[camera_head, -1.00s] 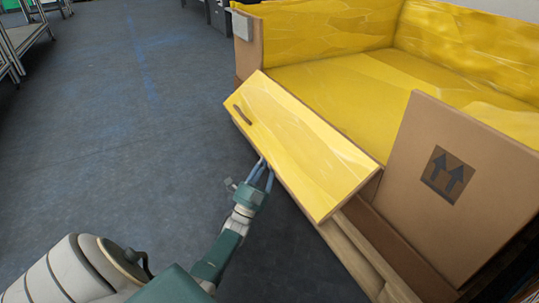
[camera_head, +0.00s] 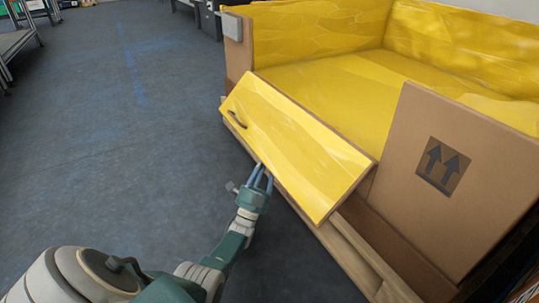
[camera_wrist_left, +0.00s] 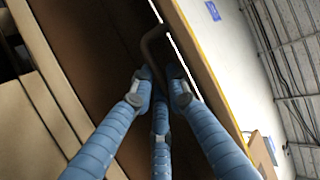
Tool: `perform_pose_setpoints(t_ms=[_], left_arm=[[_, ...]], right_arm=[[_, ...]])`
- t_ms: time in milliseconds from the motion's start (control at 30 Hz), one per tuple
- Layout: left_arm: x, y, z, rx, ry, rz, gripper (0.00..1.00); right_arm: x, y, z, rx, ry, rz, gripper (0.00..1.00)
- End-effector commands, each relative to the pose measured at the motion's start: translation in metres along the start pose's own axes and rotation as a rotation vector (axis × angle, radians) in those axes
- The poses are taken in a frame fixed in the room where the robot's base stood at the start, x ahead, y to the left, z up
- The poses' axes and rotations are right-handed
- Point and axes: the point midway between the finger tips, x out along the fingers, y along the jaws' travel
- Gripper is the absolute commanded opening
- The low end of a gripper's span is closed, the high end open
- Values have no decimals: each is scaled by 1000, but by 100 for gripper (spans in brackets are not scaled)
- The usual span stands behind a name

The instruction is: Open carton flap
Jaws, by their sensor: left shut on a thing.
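The carton (camera_head: 255,45) is a large brown box lined with shiny yellow. In the left wrist view, the three blue fingers (camera_wrist_left: 158,80) close around a dark bent handle (camera_wrist_left: 153,45) beside the panel. The exact contact is partly hidden. My right gripper is not in view.
A brown front panel with two up arrows (camera_head: 455,185) stands upright to the right of the flap. A wooden pallet (camera_head: 355,255) lies under the carton. Metal racks (camera_head: 15,45) stand at the far left. The blue-grey floor (camera_head: 120,150) left of the carton is clear.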

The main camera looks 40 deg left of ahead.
Motion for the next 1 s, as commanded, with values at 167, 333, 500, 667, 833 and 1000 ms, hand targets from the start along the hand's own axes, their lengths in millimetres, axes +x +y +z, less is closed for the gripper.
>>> perform_pose_setpoints(t_ms=[167, 333, 500, 667, 833, 1000], left_arm=[[9, -3, -11, 1, 28, -17, 0], [9, -3, -11, 0, 28, -17, 0], [9, -4, -10, 1, 26, -17, 35], [6, -3, -7, 1, 19, -13, 35], [5, -3, -5, 1, 15, -12, 35], [8, -6, -6, 1, 14, -12, 35]], right_arm=[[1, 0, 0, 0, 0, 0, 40], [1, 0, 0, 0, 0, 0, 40], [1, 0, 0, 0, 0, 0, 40], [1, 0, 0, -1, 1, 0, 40], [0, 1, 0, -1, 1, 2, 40], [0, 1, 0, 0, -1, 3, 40]])
